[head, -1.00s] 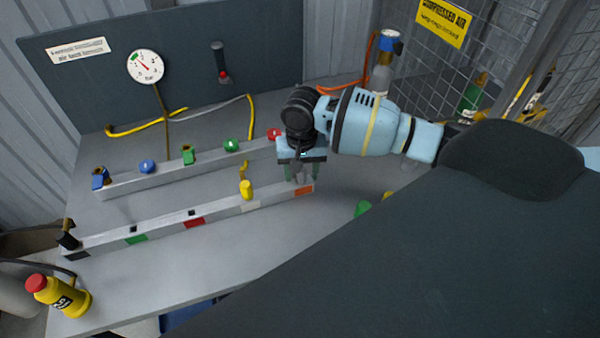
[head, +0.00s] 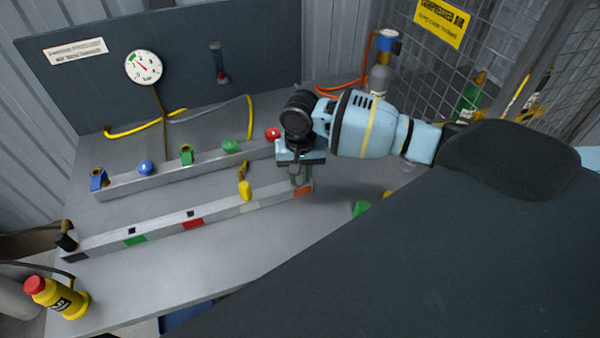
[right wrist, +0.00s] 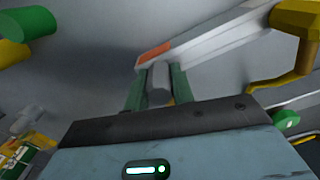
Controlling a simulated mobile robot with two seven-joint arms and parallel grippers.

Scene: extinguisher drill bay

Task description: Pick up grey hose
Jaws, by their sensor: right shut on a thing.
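My right gripper (head: 302,184) points down at the right end of the front rail, beside its orange mark. Its green fingers are shut on a small grey cylindrical piece, which I take to be the end of the grey hose. In the right wrist view this grey piece (right wrist: 159,84) sits between the two fingers (right wrist: 159,90), close to the rail's orange end. Whether it touches the rail or bench is unclear. A thin grey line (head: 222,108) also runs along the back of the bench; I cannot tell whether it joins the held piece. My left gripper is not in view.
The front rail (head: 165,231) has coloured marks; a yellow-ended fitting (head: 245,190) stands beside it. The back rail (head: 210,168) carries several coloured fittings. A green piece (head: 361,208) lies right of my gripper. A mesh cage is right.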

